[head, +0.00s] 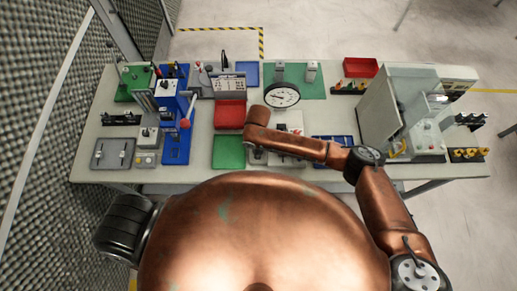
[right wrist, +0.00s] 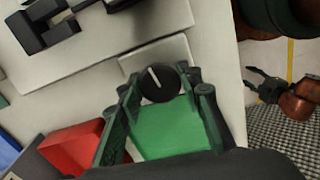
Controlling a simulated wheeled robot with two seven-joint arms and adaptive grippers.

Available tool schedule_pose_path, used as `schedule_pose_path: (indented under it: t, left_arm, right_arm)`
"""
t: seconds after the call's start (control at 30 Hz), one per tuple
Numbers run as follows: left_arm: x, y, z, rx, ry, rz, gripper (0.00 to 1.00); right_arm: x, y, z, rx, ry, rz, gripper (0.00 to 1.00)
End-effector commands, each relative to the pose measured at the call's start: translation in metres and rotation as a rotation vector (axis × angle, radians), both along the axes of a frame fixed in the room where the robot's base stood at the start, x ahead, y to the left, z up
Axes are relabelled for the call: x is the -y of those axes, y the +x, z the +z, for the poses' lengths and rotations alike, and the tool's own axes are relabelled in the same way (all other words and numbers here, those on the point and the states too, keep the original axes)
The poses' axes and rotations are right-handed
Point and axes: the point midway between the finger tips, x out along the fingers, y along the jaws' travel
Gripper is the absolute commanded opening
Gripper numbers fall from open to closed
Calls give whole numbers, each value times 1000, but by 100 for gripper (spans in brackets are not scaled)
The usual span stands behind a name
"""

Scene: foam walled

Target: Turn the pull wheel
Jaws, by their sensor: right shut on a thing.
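The wheel is a round black knob (right wrist: 160,84) with a white line on its face, set against a pale box. In the right wrist view it sits between the fingertips of my right gripper (right wrist: 162,88), which is shut on it with one dark green finger on each side. In the head view my right forearm reaches left over the table, and I cannot make out the gripper or the wheel clearly there. My left gripper (right wrist: 264,86) shows at the right of the right wrist view, empty with its fingers apart, away from the wheel. It is not seen in the head view.
A green tray (head: 228,151) and a red tray (head: 230,114) lie left of my right forearm. A blue press (head: 176,128) with a red-balled lever stands left. A dial gauge (head: 282,95) stands behind the forearm. A clear-walled machine (head: 420,110) stands right. The table is crowded.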

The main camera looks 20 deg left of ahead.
Motion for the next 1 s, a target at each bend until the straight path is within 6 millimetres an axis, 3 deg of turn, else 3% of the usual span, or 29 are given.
schedule_pose_path:
  t: [0.23, 0.53, 0.83, 0.87, 1.0]
  left_arm:
    - [0, 0, 0, 0, 0, 0, 40]
    - [0, 0, 18, 1, 0, 0, 40]
    - [-1, 0, 17, 1, 1, -1, 40]
    - [-1, 0, 17, 1, 1, -1, 40]
    - [-1, 0, 17, 1, 1, -1, 40]
  right_arm:
    - [0, 0, 0, 1, 1, 0, 9]
    - [-1, 0, 3, 0, 2, -113, 9]
    - [-1, 1, 1, 3, 2, -133, 9]
    - [-1, 1, 1, 3, 2, -133, 35]
    - [0, 1, 1, 2, 1, -132, 45]
